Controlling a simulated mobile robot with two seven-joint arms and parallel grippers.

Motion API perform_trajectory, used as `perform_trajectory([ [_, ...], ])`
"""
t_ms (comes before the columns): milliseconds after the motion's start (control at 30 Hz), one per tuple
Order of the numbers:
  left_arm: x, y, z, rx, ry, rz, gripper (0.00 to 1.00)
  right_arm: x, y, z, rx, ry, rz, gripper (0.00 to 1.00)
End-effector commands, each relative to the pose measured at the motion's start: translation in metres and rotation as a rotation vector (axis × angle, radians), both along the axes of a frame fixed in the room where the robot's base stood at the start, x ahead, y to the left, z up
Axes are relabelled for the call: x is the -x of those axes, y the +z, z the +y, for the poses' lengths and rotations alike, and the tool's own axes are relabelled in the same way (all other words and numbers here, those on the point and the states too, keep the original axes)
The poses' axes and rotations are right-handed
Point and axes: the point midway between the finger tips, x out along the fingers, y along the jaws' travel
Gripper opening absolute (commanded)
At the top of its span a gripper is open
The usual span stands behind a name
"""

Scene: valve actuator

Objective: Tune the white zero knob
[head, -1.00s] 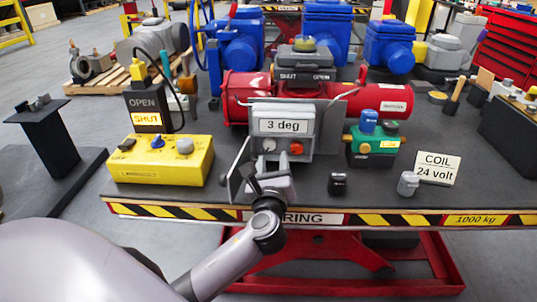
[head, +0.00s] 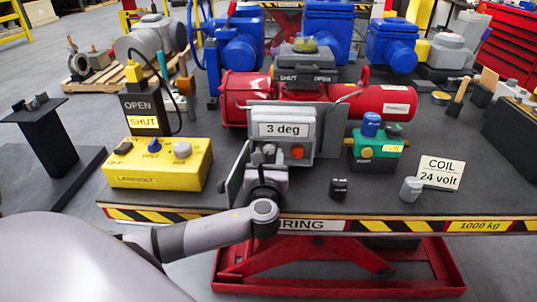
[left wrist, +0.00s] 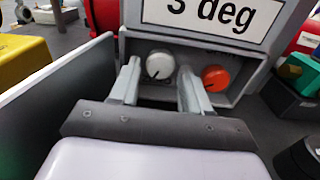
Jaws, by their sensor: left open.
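The white zero knob (left wrist: 160,65) sits in a grey recessed panel under a "3 deg" display (left wrist: 215,14). It has a dark pointer line and also shows in the head view (head: 269,149). An orange knob (left wrist: 215,78) is to its right. My left gripper (left wrist: 158,82) is open in front of the panel, one finger on each side of the white knob. The right finger stands between the two knobs. I cannot tell whether the fingers touch the white knob. In the head view my left gripper (head: 266,165) is just below the knob. My right gripper is not in view.
A grey upright plate (left wrist: 65,105) stands close on the left of the gripper. A yellow control box (head: 160,170) is further left. A green device (head: 377,148), a small black knob (head: 338,188) and a grey knob (head: 411,189) are to the right on the dark table (head: 310,205).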

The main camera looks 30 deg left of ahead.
Motion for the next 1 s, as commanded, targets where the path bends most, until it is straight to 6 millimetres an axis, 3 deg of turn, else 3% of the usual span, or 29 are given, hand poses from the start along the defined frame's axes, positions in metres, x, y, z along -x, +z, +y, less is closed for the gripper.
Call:
perform_trajectory([
  [400,-0.0084,0.0001,0.0049,0.003,-0.001,-0.001,0.47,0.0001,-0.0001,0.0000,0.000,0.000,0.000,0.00],
  [533,-0.0082,0.0001,0.0048,0.002,-0.001,0.000,0.05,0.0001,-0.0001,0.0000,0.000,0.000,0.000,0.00],
  [1000,-0.0081,-0.0009,0.0041,0.088,-0.001,-0.052,0.06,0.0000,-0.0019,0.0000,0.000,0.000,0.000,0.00],
])
